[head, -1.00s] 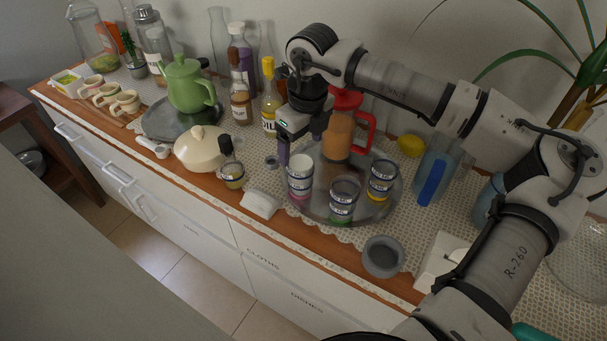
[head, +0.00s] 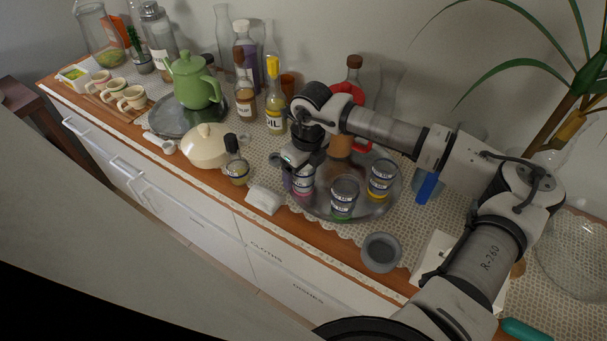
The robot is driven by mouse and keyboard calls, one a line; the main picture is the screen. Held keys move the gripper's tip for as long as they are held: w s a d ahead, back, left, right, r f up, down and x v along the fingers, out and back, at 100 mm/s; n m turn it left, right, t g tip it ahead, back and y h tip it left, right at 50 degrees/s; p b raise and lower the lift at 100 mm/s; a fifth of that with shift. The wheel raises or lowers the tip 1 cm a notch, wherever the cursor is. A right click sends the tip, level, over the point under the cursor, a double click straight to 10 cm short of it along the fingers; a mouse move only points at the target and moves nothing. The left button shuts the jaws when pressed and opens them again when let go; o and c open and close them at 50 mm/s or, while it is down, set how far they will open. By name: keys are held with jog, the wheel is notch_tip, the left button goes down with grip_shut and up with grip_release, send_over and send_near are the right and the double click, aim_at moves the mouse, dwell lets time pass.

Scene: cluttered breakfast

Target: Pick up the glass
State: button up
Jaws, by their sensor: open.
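Several small glasses with blue-and-white bands are on a round metal tray (head: 365,207). The one with a pink base (head: 303,186) is at the tray's left side, with its upper part hidden by my gripper. The green-based glass (head: 343,198) is at the front and the yellow-based glass (head: 381,180) is at the right. My gripper (head: 298,172) is open and points down at the pink-based glass. Its fingers are small and partly hidden, so I cannot tell whether they touch the glass.
A red-handled jug (head: 341,142) stands behind the glasses, partly behind my arm. A white cloth-like item (head: 264,200) and a cream lidded pot (head: 208,147) are to the left. A grey bowl (head: 381,252) is near the front edge. Bottles crowd the back.

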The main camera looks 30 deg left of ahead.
jog(key=c, duration=1.2)
jog(key=shift+o, duration=0.2)
notch_tip(320, 180, up, 20)
jog(key=b, duration=0.4)
